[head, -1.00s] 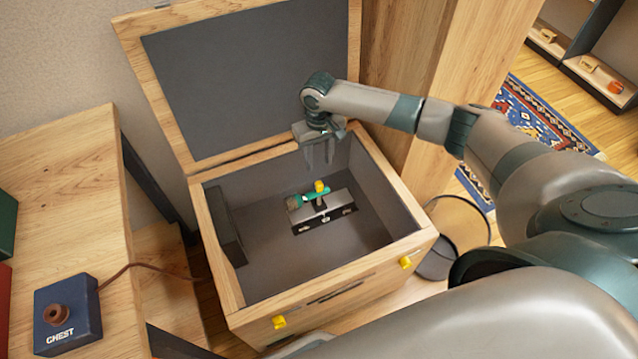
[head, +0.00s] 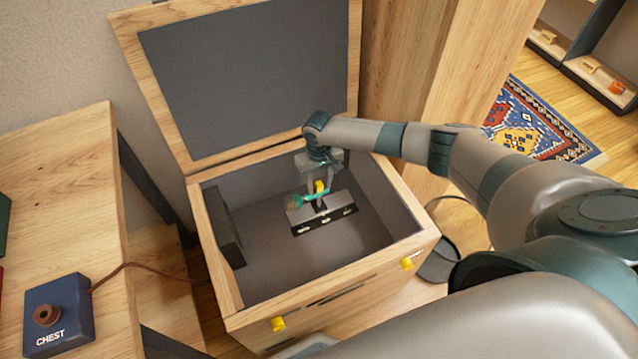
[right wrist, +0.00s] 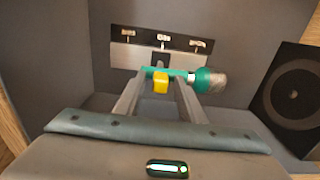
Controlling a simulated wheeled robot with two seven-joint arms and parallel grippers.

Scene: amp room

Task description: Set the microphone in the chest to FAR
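The microphone (head: 297,202), green with a grey mesh head, sits on a silver and black base inside the open chest (head: 220,245). It also shows in the right wrist view (right wrist: 209,80), head to the right. A yellow knob (right wrist: 160,83) is at the middle of its green handle. The base (right wrist: 128,55) has several white marks along its black face; their lettering is too small to read. My right gripper (right wrist: 162,80) is open, pointing down, with its fingers either side of the yellow knob and small gaps visible. My left gripper is not in view.
The chest's raised lid (head: 250,80) stands behind my right arm. A dark speaker panel (head: 224,227) is at the chest's left wall. A blue box marked CHEST (head: 60,312) sits on the wooden table (head: 60,190) at left. The chest floor around the base is mostly clear.

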